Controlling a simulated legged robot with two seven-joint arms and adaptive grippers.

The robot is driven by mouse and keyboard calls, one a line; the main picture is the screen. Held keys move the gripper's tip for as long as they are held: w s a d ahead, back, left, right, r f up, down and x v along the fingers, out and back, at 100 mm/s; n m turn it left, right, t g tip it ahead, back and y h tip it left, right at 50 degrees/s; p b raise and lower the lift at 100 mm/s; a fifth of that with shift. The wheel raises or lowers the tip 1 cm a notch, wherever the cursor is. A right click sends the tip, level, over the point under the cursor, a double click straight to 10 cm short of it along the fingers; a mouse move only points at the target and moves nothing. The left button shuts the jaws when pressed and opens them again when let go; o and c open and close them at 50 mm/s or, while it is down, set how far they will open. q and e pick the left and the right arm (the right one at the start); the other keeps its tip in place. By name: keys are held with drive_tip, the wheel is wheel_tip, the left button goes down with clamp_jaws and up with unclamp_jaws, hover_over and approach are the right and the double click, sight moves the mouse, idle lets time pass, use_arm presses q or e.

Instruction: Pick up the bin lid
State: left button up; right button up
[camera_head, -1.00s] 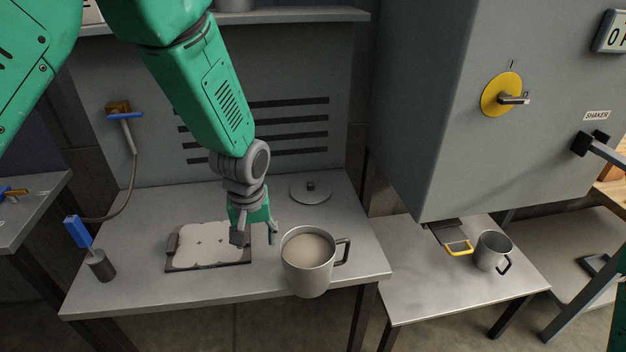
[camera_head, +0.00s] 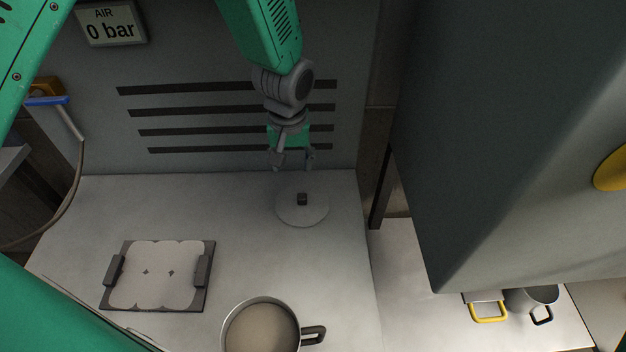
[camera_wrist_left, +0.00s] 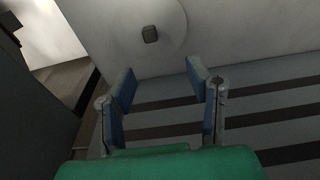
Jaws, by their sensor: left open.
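The bin lid (camera_head: 302,212) is a pale round disc with a small dark square knob (camera_head: 302,199) at its centre. It lies flat on the grey table near the back right corner. In the left wrist view the lid (camera_wrist_left: 172,40) shows at the top, with its knob (camera_wrist_left: 149,34) beyond the fingertips. My left gripper (camera_head: 292,164) is open and empty, just behind and above the lid, apart from it. Its two fingers show spread in the left wrist view (camera_wrist_left: 160,80). My right gripper is not in view.
A dark tray with a white scalloped plate (camera_head: 150,275) lies to the left. A large grey cabinet (camera_head: 480,140) rises on the right. The slotted back panel (camera_head: 200,60) is close behind my gripper.

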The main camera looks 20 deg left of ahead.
use_arm(q)
hover_over(301, 196)
drive_tip(key=f, duration=0.8)
drive_tip(key=shift+s+a, duration=0.1)
drive_tip(key=shift+s, duration=0.2)
drive_tip(key=shift+a+f, duration=0.2)
drive_tip(key=shift+f, duration=0.5)
drive_tip(key=f, duration=0.2)
drive_tip(key=f+p, duration=0.1)
drive_tip(key=shift+w+d+f, duration=0.2)
drive_tip(key=shift+w+d, duration=0.15)
drive_tip(key=shift+d, duration=0.05)
drive_tip(key=shift+d+f, duration=0.25)
drive_tip(key=shift+d, duration=0.1)
drive_tip(key=shift+a, duration=0.35)
clamp_jaws()
drive_tip(key=shift+a+f, duration=0.1)
drive_tip(key=shift+a, duration=0.05)
